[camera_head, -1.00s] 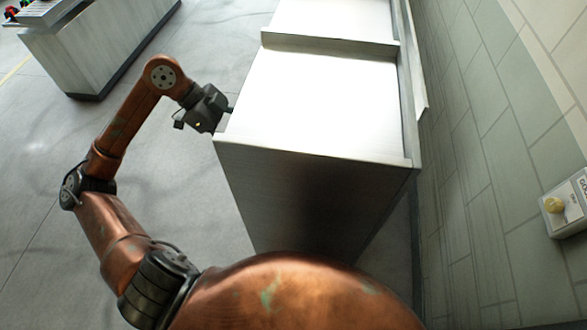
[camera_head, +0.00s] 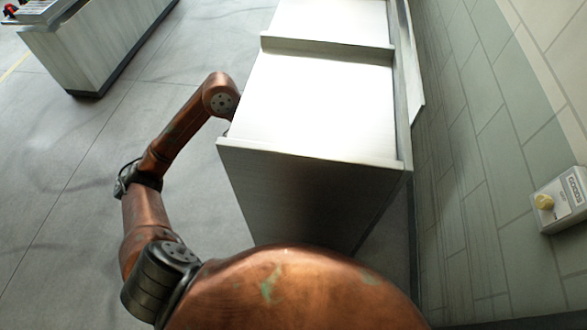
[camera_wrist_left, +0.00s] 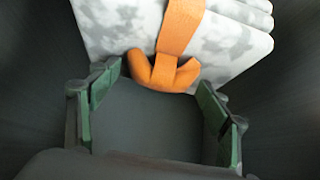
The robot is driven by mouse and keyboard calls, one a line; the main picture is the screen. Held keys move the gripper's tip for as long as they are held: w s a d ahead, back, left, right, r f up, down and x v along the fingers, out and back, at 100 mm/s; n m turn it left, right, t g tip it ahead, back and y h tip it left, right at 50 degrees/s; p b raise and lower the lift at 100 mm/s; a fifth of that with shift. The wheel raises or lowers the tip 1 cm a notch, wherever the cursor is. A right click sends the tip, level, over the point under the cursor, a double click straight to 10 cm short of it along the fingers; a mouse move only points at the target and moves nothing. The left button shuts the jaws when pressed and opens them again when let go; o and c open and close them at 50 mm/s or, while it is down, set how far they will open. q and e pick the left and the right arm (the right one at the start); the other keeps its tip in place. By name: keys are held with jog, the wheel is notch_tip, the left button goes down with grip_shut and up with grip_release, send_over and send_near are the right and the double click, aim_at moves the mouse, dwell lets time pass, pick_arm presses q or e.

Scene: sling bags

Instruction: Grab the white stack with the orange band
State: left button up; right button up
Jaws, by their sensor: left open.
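The white stack (camera_wrist_left: 118,28), mottled with grey, shows in the left wrist view at the top. An orange band (camera_wrist_left: 181,30) runs around it and ends in a folded orange piece at its near edge. My left gripper (camera_wrist_left: 160,90) is open, its green-padded fingers on either side of the orange piece. The fingertips are near the stack's near edge; whether they touch it I cannot tell. In the head view the left gripper is hidden beside or under the counter, and the stack is not visible. My right gripper is not in view.
A metal counter (camera_head: 325,105) with a bare white top stands in front, its left edge close to my left arm. A wall with a small control box (camera_head: 562,198) is at right. Another counter (camera_head: 95,45) stands at far left. The floor between is clear.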

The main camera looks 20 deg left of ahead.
pick_arm(q)
jog(key=shift+c, duration=0.4)
grip_shut()
dwell(0.5)
